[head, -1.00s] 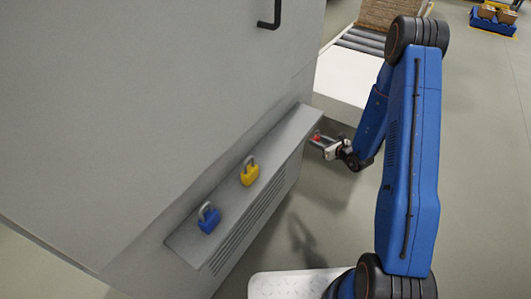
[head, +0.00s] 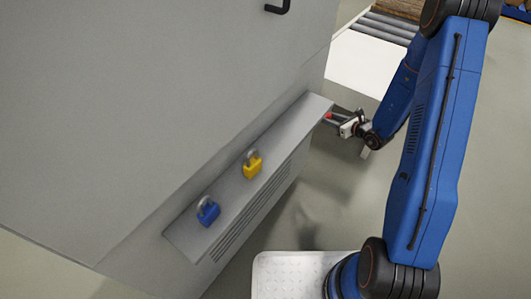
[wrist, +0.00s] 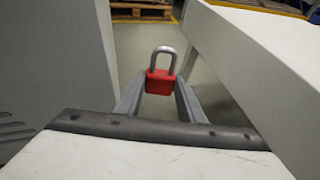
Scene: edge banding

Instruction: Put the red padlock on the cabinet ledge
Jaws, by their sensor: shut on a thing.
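The red padlock (wrist: 159,82) is held between the fingers of my gripper (wrist: 160,98), with its grey shackle pointing up in the wrist view. In the head view the padlock (head: 329,116) is a small red spot at the tip of my gripper (head: 335,119). My gripper is just right of the far right end of the cabinet ledge (head: 290,132). The ledge is a narrow grey shelf along the cabinet's lower front. I cannot tell whether the padlock touches the ledge.
A yellow padlock (head: 252,166) and a blue padlock (head: 208,212) stand on the ledge, left of my gripper. The ledge's far right part is bare. The grey cabinet (head: 150,100) rises behind it. A white-sided roller conveyor (head: 355,68) stands beyond my gripper.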

